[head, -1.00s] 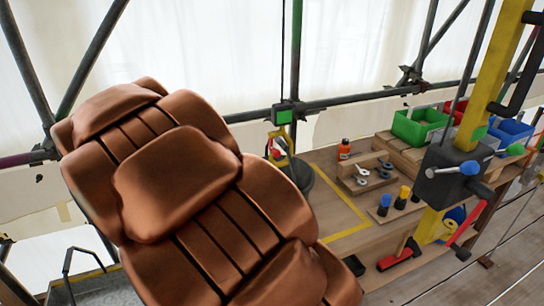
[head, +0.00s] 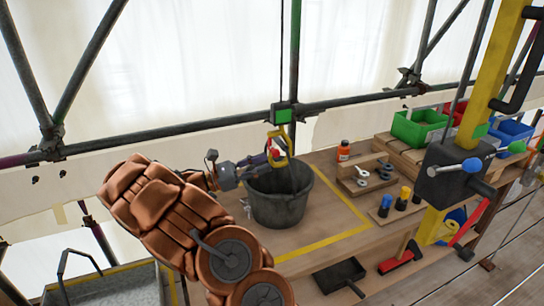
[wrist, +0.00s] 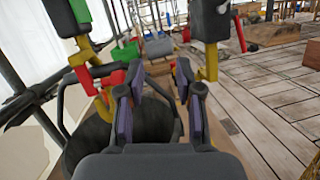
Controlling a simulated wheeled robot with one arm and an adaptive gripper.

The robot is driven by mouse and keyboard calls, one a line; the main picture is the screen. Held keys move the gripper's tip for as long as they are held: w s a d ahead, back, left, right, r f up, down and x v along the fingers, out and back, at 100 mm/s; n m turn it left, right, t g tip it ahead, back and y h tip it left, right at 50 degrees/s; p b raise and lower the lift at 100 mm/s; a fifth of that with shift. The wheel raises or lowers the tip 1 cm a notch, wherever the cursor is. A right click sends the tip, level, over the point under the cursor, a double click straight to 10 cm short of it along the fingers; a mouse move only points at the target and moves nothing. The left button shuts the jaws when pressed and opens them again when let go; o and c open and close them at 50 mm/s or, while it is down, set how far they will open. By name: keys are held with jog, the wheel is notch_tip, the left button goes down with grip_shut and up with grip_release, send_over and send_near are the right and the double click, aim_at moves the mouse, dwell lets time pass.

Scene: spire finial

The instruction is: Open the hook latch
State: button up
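The yellow hook (head: 277,143) with its red latch (head: 276,155) hangs from a small dark block with a green face, above a dark bucket (head: 279,207). My gripper (head: 257,160) is just left of the hook, over the bucket's far-left rim, and partly blends with it. In the wrist view, my gripper (wrist: 147,85) has its purple-padded fingers apart with nothing visibly held between them. Whether the latch is open is too small to tell.
A yellow post (head: 490,70) with a dark block stands right. A scaffold rail (head: 350,101) runs behind. Bare bench lies right of the bucket.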

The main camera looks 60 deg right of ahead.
aim_at(272, 154)
jog(key=w+d+f+n+t+h, duration=0.1)
jog(key=w+d+f+n+h, duration=0.25)
jog(key=w+f, duration=0.2)
jog(key=p+x, duration=0.1)
jog(key=x, duration=0.2)
jog(key=r+p+x, duration=0.1)
jog(key=x, duration=0.3)
jog(key=shift+s+a, duration=0.1)
jog(key=shift+c, duration=0.4)
grip_shut()
